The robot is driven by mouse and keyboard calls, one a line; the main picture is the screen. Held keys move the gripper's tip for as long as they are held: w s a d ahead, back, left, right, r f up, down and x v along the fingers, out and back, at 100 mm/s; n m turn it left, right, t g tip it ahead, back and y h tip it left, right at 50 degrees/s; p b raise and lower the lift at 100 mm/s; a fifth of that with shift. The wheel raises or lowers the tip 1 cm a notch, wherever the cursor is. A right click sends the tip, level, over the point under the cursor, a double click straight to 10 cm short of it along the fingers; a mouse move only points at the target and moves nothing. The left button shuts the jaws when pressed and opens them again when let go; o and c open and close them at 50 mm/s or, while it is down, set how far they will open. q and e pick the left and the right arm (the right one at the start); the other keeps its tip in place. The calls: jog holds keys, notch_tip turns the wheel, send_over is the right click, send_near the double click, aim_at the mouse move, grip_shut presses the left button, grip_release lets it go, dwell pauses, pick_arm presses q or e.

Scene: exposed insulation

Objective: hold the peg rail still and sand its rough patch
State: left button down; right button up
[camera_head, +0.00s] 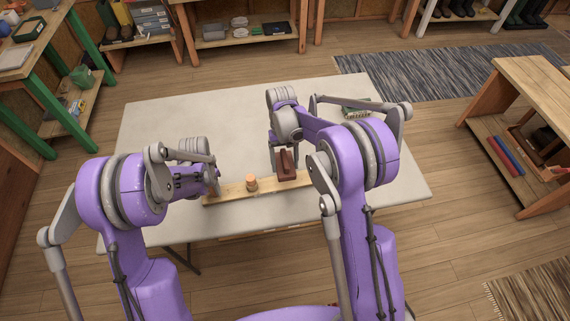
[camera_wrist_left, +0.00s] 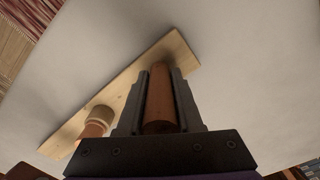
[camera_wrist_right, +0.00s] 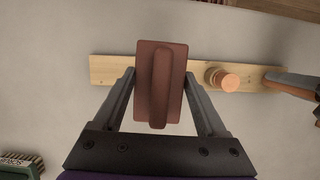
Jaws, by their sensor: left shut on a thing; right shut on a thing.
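The peg rail (camera_head: 232,192) is a light wooden board lying across the front part of the table. My left gripper (camera_head: 213,186) is at its left end, shut on a brown cylindrical peg (camera_wrist_left: 160,98) that stands on the rail. A second peg (camera_head: 252,184), paler with an orange top, stands free near the middle; it also shows in the right wrist view (camera_wrist_right: 222,79). My right gripper (camera_head: 285,160) is shut on a reddish-brown sanding block (camera_wrist_right: 172,60) with a raised handle. The block is over the rail, beside the free peg. It hides the rail under it, and I cannot see a rough patch.
The pale table (camera_head: 165,130) is mostly bare. A brush (camera_head: 357,105) with a green item lies at its back right; it also shows in the right wrist view (camera_wrist_right: 22,160). A wooden shelf unit (camera_head: 530,90) stands to the right, and a green-framed bench (camera_head: 50,85) to the left.

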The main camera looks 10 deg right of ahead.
pick_arm(q)
jog(key=c, duration=0.5)
grip_release()
notch_tip(320, 180, up, 12)
dwell(0.3)
